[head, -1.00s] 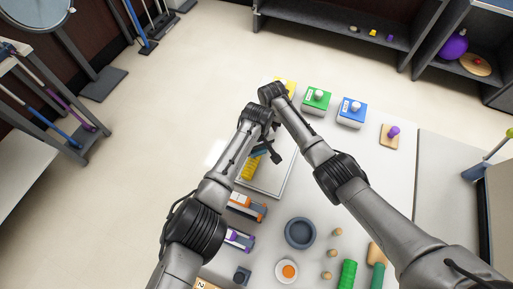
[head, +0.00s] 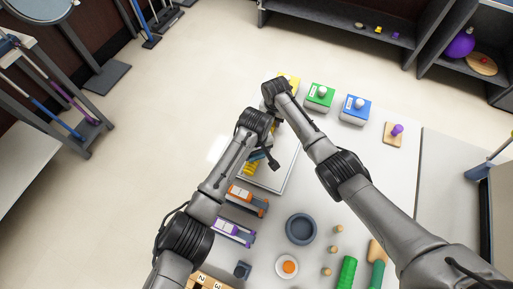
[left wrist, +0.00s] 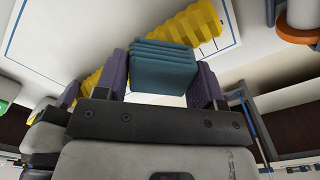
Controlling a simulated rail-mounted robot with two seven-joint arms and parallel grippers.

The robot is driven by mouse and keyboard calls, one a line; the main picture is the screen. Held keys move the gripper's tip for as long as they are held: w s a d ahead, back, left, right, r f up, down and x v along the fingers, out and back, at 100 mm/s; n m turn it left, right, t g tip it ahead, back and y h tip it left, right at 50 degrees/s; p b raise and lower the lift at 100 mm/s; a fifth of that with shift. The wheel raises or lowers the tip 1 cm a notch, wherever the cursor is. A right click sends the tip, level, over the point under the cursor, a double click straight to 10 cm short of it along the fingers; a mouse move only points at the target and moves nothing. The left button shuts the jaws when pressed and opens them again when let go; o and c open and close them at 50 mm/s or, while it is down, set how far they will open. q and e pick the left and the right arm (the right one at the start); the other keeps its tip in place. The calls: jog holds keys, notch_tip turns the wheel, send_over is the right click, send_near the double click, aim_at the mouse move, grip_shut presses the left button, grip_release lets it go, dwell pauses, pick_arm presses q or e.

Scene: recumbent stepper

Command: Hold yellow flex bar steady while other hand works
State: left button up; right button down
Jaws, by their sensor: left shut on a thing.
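The yellow flex bar (head: 249,169) lies over a white, dark-edged mat (head: 271,184), partly hidden by my left arm in the head view. In the left wrist view the ribbed yellow bar (left wrist: 192,29) runs diagonally, with a teal ribbed section (left wrist: 163,68) between its yellow parts. My left gripper (left wrist: 160,78) is shut on this teal section, its purple finger pads on either side. In the head view my left gripper (head: 262,156) is at the bar, below its wrist. My right arm ends just above and right of it; its gripper is hidden.
Yellow, green (head: 319,97) and blue (head: 355,110) boxes stand along the table's far side. Orange (head: 248,201) and purple (head: 234,231) devices, a grey-blue bowl (head: 301,229) and small pegs lie nearer. The two arms are close together over the mat.

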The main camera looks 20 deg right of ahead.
pick_arm(q)
jog(key=shift+s+a, duration=0.85)
jog(key=shift+w+d, duration=0.1)
jog(key=shift+w+d, duration=2)
jog(key=shift+w, duration=0.1)
jog(key=shift+r, duration=0.1)
notch_tip(320, 180, up, 7)
pick_arm(e)
jog(key=c, duration=0.5)
grip_release()
jog(key=shift+c, duration=0.2)
